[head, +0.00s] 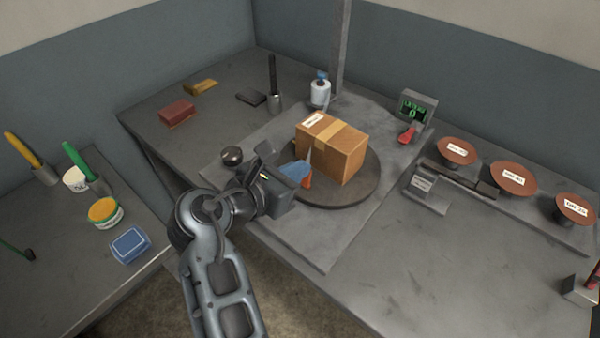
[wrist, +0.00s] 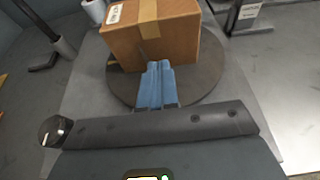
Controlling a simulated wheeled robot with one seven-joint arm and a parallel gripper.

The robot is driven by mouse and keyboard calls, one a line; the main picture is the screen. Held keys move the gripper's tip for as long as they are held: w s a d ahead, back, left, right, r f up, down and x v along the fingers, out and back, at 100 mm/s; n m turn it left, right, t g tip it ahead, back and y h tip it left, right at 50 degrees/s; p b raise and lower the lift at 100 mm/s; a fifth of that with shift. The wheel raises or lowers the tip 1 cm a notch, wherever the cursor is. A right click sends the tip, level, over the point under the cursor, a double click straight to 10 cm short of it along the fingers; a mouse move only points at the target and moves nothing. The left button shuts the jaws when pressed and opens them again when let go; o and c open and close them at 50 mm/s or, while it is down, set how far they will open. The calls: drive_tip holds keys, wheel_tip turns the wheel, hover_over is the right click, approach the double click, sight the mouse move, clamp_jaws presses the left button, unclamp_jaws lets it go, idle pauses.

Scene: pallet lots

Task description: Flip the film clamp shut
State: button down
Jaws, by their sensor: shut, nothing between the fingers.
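My gripper (head: 304,172) is shut and empty, with its blue fingers low over the near-left part of the round turntable (head: 352,197). The fingers (wrist: 156,80) also show in the wrist view, together and pointing at the carton's near side. A small orange-red upright piece (head: 307,181) shows right beside the fingertips in the head view. It may be the film clamp, but its shape and position are mostly hidden by my fingers. The brown taped carton (head: 341,154) stands on the turntable (wrist: 213,82), just beyond the fingertips; it also shows in the wrist view (wrist: 165,40).
A grey post (head: 341,50) rises behind the turntable, with a white bottle-like roll (head: 320,94) beside it. A dark knob (head: 232,155) sits left of my gripper. A display (head: 416,107) and several brown discs (head: 513,177) stand right.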

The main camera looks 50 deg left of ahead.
drive_tip(key=shift+r+p, duration=0.7)
drive_tip(key=shift+p, duration=0.2)
drive_tip(key=shift+r, duration=0.1)
drive_tip(key=shift+s+p, duration=0.1)
drive_tip(key=shift+p, duration=0.25)
